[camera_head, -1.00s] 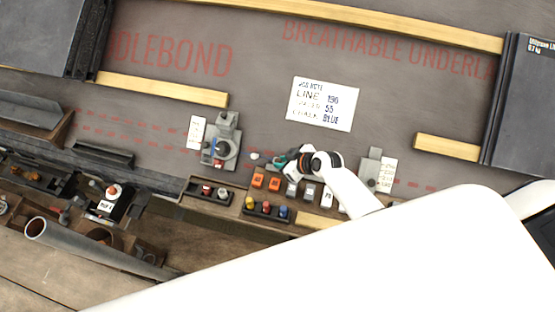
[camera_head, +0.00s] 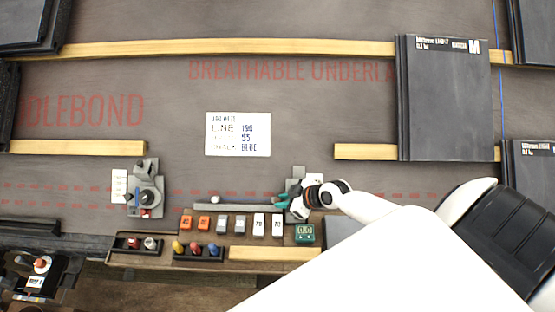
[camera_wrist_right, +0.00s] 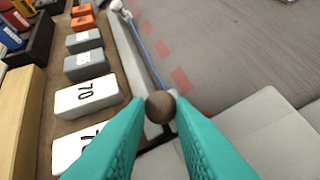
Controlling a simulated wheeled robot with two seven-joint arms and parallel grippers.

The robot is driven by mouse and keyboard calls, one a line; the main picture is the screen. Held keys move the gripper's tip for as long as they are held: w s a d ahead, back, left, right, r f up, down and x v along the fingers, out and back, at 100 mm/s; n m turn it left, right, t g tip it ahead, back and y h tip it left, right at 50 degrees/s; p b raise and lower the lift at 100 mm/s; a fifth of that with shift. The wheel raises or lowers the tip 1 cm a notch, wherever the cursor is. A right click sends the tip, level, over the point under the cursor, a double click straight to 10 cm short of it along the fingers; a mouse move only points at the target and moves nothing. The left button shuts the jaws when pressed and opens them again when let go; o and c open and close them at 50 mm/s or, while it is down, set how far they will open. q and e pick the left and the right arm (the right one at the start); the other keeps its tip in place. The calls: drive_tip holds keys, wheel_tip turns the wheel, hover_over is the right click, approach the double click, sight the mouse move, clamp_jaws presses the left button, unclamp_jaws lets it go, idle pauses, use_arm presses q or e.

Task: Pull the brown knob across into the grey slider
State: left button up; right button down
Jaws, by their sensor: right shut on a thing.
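The brown knob (camera_wrist_right: 160,107) is a small round ball between the teal fingertips of my right gripper (camera_wrist_right: 158,112) in the right wrist view. The gripper is shut on it. A thin blue line runs from near the knob to a white ball (camera_wrist_right: 117,5). In the head view my right gripper (camera_head: 283,200) is at the right end of the pale rail, beside a grey fitting (camera_head: 298,173) that looks like the slider. The gripper partly covers this fitting, and the knob cannot be made out there. My left gripper is not in view.
Below the rail lie orange, grey and white numbered blocks (camera_head: 240,224) and a green block (camera_head: 305,234). Another grey fitting (camera_head: 148,197) stands at the left. A white label card (camera_head: 238,134) lies on the underlay. Dark tiles (camera_head: 445,100) sit at the right.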

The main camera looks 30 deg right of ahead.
drive_tip(key=shift+d+f, duration=0.1)
drive_tip(key=shift+d, duration=0.05)
drive_tip(key=c, duration=1.2)
unclamp_jaws()
drive_tip(key=shift+s, duration=0.15)
drive_tip(key=shift+c, duration=0.2)
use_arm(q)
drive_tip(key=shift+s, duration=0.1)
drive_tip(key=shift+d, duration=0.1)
use_arm(e)
drive_tip(key=shift+d, duration=0.1)
drive_tip(key=shift+w+r, duration=0.2)
